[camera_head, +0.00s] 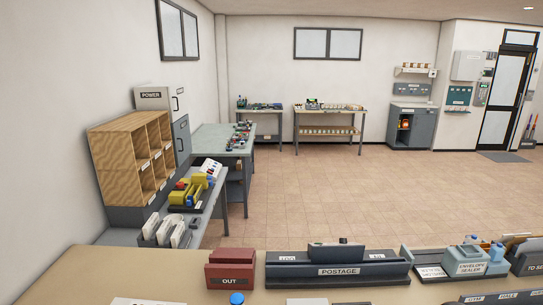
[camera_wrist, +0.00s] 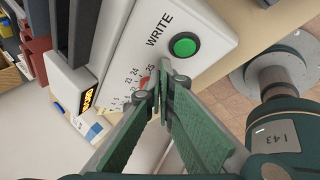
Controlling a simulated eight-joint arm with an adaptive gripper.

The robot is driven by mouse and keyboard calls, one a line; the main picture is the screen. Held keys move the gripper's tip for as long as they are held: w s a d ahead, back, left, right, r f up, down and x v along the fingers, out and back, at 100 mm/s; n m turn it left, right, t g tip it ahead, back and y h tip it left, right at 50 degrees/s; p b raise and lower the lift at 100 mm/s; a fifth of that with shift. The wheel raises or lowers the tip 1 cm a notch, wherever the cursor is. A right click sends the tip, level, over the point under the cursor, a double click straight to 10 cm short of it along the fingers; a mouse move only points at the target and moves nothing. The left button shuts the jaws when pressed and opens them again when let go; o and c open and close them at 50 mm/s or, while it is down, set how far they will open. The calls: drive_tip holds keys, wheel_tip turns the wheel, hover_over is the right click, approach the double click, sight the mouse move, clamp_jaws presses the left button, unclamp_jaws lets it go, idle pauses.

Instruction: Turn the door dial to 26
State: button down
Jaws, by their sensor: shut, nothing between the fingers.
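In the wrist view, a white panel carries a numbered dial (camera_wrist: 130,88) with small figures such as 23, 24 and 25 and a red mark near them. My gripper (camera_wrist: 161,90) is shut and empty, its tips over the right part of this dial and hiding some of it. I cannot tell whether the tips touch it. Whether this is the door dial is not clear. In the head view, a glazed door (camera_head: 502,87) stands far right with a small device (camera_head: 482,93) beside it, too small to read. My gripper is out of that view.
A green button (camera_wrist: 184,45) and the word WRITE are on the same white panel, close to my fingers. In the head view, a postage holder (camera_head: 338,268) and a red OUT box (camera_head: 231,270) stand on the near table. The middle floor is clear.

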drive_tip(key=shift+r, duration=0.1)
drive_tip(key=shift+s+r+p, duration=0.55)
drive_tip(key=shift+r+p, duration=0.2)
drive_tip(key=shift+r, duration=0.05)
drive_tip(key=shift+s+r+p, duration=0.6)
drive_tip(key=shift+r+p, duration=0.15)
drive_tip(key=shift+r, duration=0.05)
drive_tip(key=shift+s+r+p, duration=0.55)
drive_tip(key=shift+r+p, duration=0.2)
drive_tip(key=shift+r, duration=0.05)
drive_tip(key=w+a+r+p, duration=0.1)
drive_tip(key=a+r+p, duration=0.1)
drive_tip(key=shift+w+p, duration=0.2)
drive_tip(key=shift+p, duration=0.15)
drive_tip(key=shift+f, duration=0.1)
drive_tip(key=w+f+b, duration=0.2)
drive_tip(key=f+b, duration=0.1)
drive_tip(key=w+f+b, duration=0.1)
drive_tip(key=shift+f, duration=0.15)
drive_tip(key=shift+w+f+b, duration=0.45)
drive_tip(key=shift+f+b, duration=0.15)
drive_tip(key=shift+b, duration=0.2)
